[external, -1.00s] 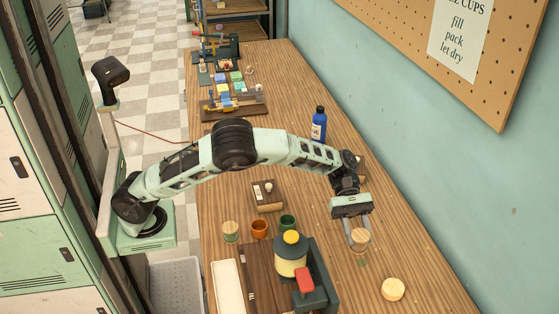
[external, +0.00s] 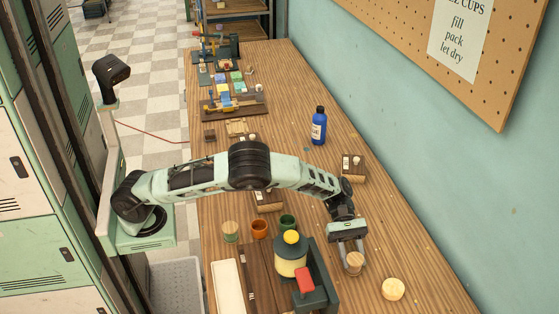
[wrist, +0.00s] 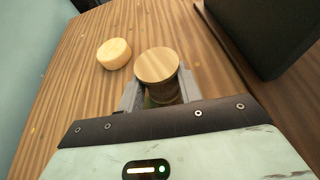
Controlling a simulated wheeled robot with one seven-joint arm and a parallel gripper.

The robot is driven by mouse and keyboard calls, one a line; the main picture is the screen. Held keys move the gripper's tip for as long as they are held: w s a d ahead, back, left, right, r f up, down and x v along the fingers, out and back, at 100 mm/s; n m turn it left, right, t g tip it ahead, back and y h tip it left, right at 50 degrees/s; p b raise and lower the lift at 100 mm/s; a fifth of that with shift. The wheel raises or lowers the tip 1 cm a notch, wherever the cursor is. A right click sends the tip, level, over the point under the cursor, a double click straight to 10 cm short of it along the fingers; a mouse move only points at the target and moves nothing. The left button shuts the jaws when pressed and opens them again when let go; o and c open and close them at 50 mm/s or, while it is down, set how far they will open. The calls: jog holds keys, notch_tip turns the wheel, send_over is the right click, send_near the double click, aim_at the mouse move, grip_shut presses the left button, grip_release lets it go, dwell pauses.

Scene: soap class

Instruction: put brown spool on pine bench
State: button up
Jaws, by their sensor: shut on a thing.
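The brown spool (external: 355,263), a short round piece with a pale wooden top, is held in my gripper (external: 351,252) over the right part of the long wood-grained bench (external: 335,180), which I take as the pine bench. In the wrist view the spool's round top (wrist: 156,65) faces the camera, and its darker body sits between the fingers of my gripper (wrist: 155,98). My gripper is shut on it and points down. I cannot tell whether the spool's underside touches the bench.
A pale round disc (external: 392,289) lies to the right of the spool.

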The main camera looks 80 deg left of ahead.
jog(key=shift+f, duration=0.2)
jog(key=o, duration=1.2)
jog(key=shift+r, duration=0.1)
jog(key=shift+r, duration=0.15)
jog(key=v, duration=1.2)
jog(key=shift+b, duration=0.4)
